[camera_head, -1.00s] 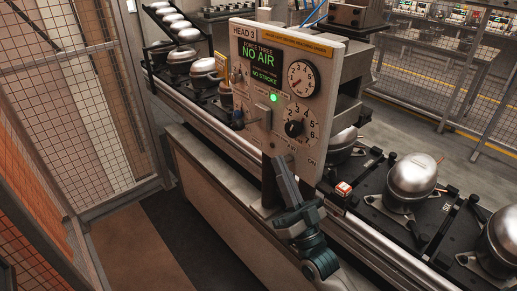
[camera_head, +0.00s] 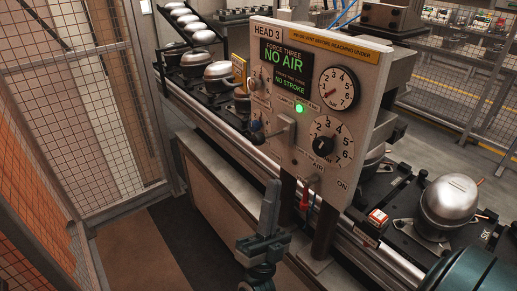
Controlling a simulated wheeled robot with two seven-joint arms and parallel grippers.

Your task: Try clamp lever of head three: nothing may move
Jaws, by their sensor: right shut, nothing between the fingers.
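The head three panel (camera_head: 268,105) is a pale upright board marked HEAD 3. Its green display (camera_head: 285,68) reads FORCE THREE NO AIR and NO STROKE. A green lamp (camera_head: 299,108) is lit. A grey lever-like handle (camera_head: 285,132) sticks out at the panel's lower left; I cannot tell for sure that it is the clamp lever. A red-handled part (camera_head: 305,199) hangs below the panel. My right gripper (camera_head: 272,186) points up, shut and empty, in front of and below the panel, apart from the grey handle in the picture. My left gripper is out of view.
A gauge (camera_head: 338,88) and a numbered dial with a black knob (camera_head: 323,146) sit on the panel. Silver compressors (camera_head: 450,202) stand on black pallets along the rail. A mesh fence (camera_head: 65,110) closes the left side. The floor (camera_head: 175,240) between is clear.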

